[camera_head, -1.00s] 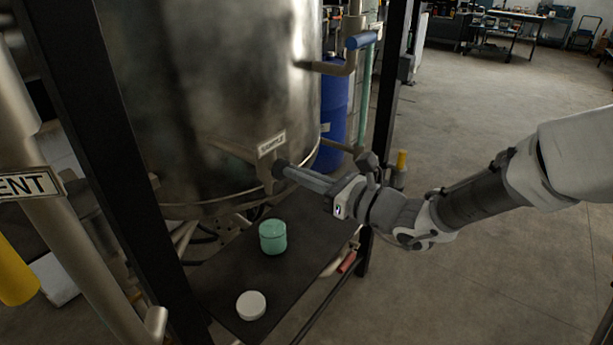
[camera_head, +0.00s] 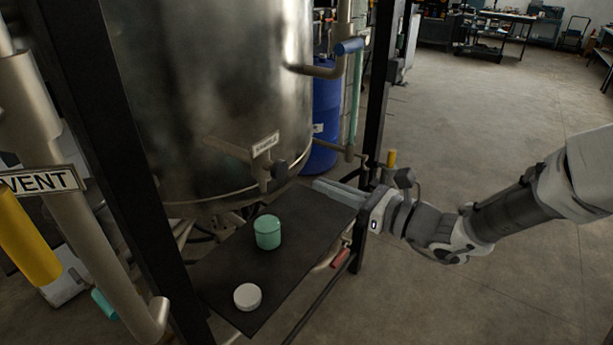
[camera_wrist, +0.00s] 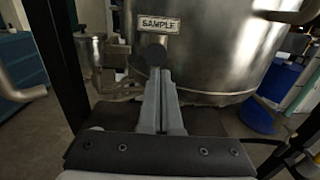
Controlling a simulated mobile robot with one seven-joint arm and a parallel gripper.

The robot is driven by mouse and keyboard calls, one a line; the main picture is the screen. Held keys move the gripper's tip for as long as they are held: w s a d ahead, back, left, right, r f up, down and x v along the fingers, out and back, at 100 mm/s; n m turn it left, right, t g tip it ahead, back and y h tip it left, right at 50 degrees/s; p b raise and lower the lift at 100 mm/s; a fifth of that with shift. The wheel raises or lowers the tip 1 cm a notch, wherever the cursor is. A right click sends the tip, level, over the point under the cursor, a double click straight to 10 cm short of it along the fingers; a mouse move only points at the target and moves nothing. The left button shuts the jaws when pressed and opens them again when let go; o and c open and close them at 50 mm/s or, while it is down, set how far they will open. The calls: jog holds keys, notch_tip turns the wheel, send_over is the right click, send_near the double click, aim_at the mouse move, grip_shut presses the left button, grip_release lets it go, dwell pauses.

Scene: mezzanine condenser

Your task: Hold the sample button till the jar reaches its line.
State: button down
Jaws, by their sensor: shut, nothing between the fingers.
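The sample button (camera_head: 279,169) is a dark round knob on the steel tank, below the SAMPLE label (camera_head: 265,144). The button also shows in the wrist view (camera_wrist: 155,55), just beyond my fingertips. A green jar (camera_head: 267,232) stands upright on the dark shelf under the tank. I cannot make out its line or how full it is. My gripper (camera_head: 318,185) is shut and empty. It is to the right of the button, apart from it. In the wrist view the fingers (camera_wrist: 160,72) point toward the button.
A white round lid (camera_head: 247,297) lies on the dark shelf (camera_head: 300,243) in front of the jar. Black frame posts (camera_head: 377,95) flank the tank (camera_head: 210,90). Open floor lies to the right.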

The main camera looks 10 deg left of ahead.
jog(key=v, duration=0.5)
jog(key=shift+d, duration=0.2)
